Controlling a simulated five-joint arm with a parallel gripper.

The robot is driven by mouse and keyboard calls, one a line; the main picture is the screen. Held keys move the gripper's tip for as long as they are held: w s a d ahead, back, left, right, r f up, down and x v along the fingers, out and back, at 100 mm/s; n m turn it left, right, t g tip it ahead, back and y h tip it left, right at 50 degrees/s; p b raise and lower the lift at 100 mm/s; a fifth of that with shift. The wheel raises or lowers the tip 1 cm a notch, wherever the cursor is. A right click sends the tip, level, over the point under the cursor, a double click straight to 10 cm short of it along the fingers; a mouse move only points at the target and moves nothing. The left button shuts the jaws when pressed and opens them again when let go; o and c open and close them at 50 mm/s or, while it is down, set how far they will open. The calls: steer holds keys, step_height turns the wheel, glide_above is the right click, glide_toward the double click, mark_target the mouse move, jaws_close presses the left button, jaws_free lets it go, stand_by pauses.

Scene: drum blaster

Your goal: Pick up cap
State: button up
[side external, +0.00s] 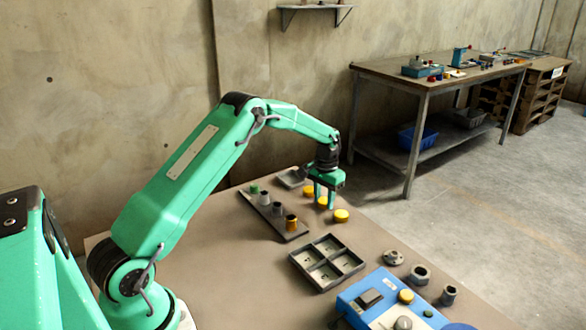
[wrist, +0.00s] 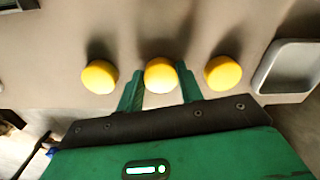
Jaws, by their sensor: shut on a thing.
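Three round yellow caps are on the table in a row. In the side external view they are the far cap (side external: 308,191), the middle cap (side external: 322,203) and the near cap (side external: 341,215). My gripper (side external: 324,196) points down at the row, with its green fingers around the middle cap. In the wrist view the middle cap (wrist: 160,75) sits between the fingertips of my gripper (wrist: 161,78), which is shut on it. The other caps lie free on either side, one at the left (wrist: 99,76) and one at the right (wrist: 223,73). I cannot tell whether the held cap touches the table.
A grey shallow tray (wrist: 286,68) lies beyond the caps, near the table edge. A dark rack (side external: 272,220) with several cylinders stands left of the caps. A four-compartment tray (side external: 327,262), a blue control box (side external: 380,300) and metal rings (side external: 393,257) are nearer the camera.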

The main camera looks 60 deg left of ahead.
mark_target(324, 200)
steer(key=shift+r, duration=0.5)
step_height(324, 200, up, 3)
steer(key=shift+r, duration=0.15)
steer(key=s+d+r, duration=0.3)
steer(key=d+r, duration=0.3)
steer(key=d, duration=0.5)
steer(key=shift+d+r, duration=0.15)
steer(key=shift+r, duration=0.15)
steer(key=s+a+n, duration=0.7)
steer(key=s+n, duration=0.4)
steer(key=n, duration=0.4)
steer(key=shift+s+n, duration=0.4)
steer(key=shift+f, duration=0.15)
steer(key=shift+f, duration=2.65)
